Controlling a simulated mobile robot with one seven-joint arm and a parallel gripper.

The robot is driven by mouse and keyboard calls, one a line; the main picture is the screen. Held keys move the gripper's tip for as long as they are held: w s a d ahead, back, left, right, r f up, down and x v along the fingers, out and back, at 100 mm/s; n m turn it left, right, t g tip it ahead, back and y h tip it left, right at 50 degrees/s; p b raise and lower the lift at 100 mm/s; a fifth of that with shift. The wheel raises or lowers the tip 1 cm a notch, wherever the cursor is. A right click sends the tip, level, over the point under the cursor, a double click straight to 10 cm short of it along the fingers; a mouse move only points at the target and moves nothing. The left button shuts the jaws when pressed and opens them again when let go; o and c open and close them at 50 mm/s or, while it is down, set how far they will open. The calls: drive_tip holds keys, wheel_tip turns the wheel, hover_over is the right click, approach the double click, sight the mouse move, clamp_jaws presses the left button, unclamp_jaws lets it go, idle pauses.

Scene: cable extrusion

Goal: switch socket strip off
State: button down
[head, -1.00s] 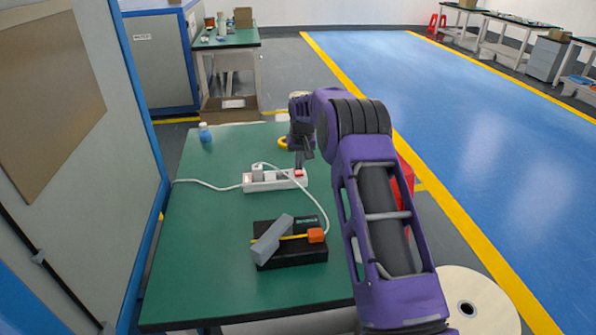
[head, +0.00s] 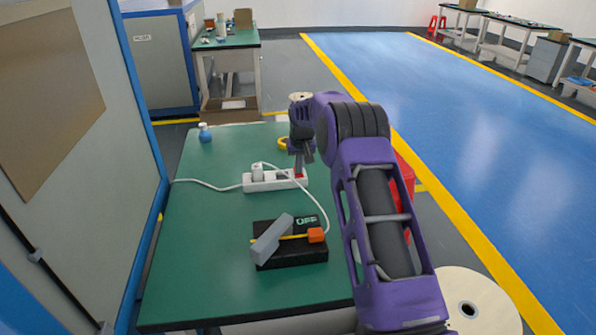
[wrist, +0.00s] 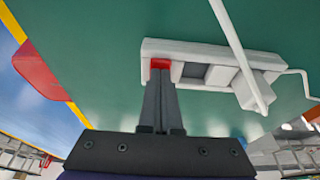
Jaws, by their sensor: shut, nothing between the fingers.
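In the head view, my gripper (head: 298,170) is over the strip's right end and hides most of the switch. The rocker's tilt cannot be made out. The black device (head: 292,258) in front shows "OFF" on its display.
The device carries a grey block (head: 271,238), an orange block (head: 316,235) and a yellow strand. A small blue bottle (head: 205,134) and a yellow ring (head: 282,143) are at the table's back.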

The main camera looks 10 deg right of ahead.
wheel_tip(320, 180, up, 7)
drive_tip(key=p, duration=0.4)
idle(0.4)
drive_tip(key=shift+d, duration=0.1)
